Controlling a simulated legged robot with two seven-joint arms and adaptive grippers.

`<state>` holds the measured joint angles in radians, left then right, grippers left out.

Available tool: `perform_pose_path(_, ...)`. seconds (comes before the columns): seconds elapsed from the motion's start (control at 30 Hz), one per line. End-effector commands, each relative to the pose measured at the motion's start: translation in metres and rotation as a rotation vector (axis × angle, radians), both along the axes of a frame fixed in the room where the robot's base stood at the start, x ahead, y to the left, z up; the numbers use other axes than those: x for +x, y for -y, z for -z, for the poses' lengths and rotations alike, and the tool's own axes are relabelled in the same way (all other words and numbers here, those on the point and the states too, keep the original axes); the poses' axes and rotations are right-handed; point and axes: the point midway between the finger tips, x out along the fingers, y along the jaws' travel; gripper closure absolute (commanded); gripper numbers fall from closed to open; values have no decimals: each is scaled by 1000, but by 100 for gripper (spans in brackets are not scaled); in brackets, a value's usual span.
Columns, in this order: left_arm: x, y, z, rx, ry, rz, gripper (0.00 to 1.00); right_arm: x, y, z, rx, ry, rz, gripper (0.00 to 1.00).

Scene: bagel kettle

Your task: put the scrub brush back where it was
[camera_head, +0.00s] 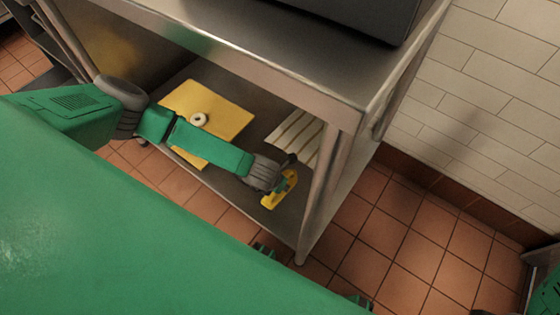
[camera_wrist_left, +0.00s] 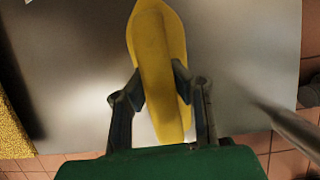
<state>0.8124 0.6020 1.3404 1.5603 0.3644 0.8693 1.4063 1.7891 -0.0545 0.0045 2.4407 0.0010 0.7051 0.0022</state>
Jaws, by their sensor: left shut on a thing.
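The yellow scrub brush (camera_head: 270,201) is in my left gripper (camera_head: 284,183), above the right end of the steel table's lower shelf (camera_head: 232,187). In the left wrist view the brush (camera_wrist_left: 158,40) lies lengthwise between the two fingers of my left gripper (camera_wrist_left: 155,85), which is shut on it. Bare grey shelf shows around the brush there. I cannot tell whether the brush touches the shelf.
A yellow board (camera_head: 227,113) with a bagel (camera_head: 199,119) on it lies on the lower shelf, left of the brush. A pale slatted rack (camera_head: 296,134) lies behind the brush. A table leg (camera_head: 322,200) stands just right of my gripper. Tiled floor lies beyond.

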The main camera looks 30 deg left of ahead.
Motion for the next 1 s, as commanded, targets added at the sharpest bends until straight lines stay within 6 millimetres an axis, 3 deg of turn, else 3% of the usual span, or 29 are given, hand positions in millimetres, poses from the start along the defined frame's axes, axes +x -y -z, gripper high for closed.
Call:
perform_pose_path(0.13, 0, -1, 4, 1, 0, 0, 100, 0, 0, 2, 0, 0, 0, 60)
perform_pose_path(0.2, 0, -1, 4, 1, 0, -1, 68, 0, 0, 2, 0, 0, 0, 60)
perform_pose_path(0.23, 0, -1, 4, 1, 0, -1, 65, 0, 0, 2, 0, 0, 0, 60)
perform_pose_path(0.63, -1, -1, -5, 0, 0, 0, 65, 0, 0, -4, 0, 0, 0, 60)
perform_pose_path(1.0, -28, -5, -76, -1, 1, 0, 65, 0, 0, -41, 0, 0, 0, 60)
